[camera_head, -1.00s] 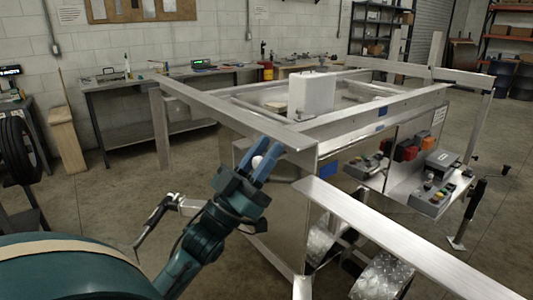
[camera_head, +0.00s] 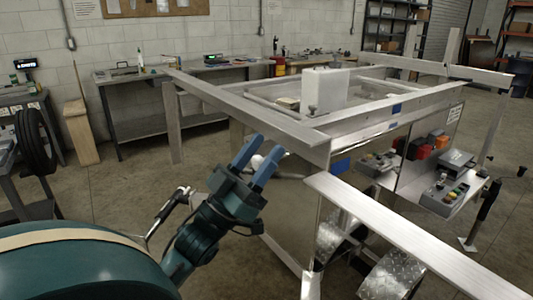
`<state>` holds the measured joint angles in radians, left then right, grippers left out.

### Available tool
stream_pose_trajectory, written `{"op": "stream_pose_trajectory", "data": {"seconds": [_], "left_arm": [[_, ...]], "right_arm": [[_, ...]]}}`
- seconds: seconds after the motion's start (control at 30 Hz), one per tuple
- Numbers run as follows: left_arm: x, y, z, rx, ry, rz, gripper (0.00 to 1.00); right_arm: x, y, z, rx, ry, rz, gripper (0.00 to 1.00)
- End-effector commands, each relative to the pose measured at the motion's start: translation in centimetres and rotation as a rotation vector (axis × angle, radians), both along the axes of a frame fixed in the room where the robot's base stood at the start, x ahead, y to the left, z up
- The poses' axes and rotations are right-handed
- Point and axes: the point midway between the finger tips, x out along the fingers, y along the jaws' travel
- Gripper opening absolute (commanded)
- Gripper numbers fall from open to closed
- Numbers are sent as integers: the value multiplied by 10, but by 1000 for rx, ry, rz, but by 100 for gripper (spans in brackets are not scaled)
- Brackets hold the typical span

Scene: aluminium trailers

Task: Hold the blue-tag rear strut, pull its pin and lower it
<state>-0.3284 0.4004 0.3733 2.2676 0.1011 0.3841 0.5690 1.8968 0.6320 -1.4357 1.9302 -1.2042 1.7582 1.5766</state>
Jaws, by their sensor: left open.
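My left gripper (camera_head: 257,160) is open and points up and away, just in front of the near left corner of the aluminium trailer (camera_head: 245,110). A small pale rounded part (camera_head: 257,161) shows between or behind its blue fingers; I cannot tell whether they touch it. A blue tag (camera_head: 341,165) is on the trailer near that corner, right of the gripper. Another blue tag (camera_head: 397,108) is on the top side rail. A bright metal lever-like part (camera_head: 163,215) sits left of the gripper, partly behind my arm. I cannot make out which part is the rear strut, nor its pin.
A flat aluminium beam (camera_head: 415,235) reaches toward me on the right. A post with a black upper part and a foot plate (camera_head: 480,212) stands beyond it. Control boxes (camera_head: 442,194) sit on the trailer's side shelf. Open floor (camera_head: 130,185) lies left of the trailer.

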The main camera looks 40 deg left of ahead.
Motion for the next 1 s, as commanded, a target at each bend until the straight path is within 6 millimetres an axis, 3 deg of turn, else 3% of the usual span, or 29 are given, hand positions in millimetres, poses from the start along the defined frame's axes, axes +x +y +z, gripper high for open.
{"op": "stream_pose_trajectory", "data": {"seconds": [0.27,0.7,1.0], "left_arm": [[-10,3,-12,-1,4,1,45],[-71,16,-73,-2,5,3,45],[-84,19,-85,0,-1,1,45]], "right_arm": [[0,0,1,1,1,2,0],[0,0,0,1,2,2,0],[-1,0,0,2,3,2,0]]}}
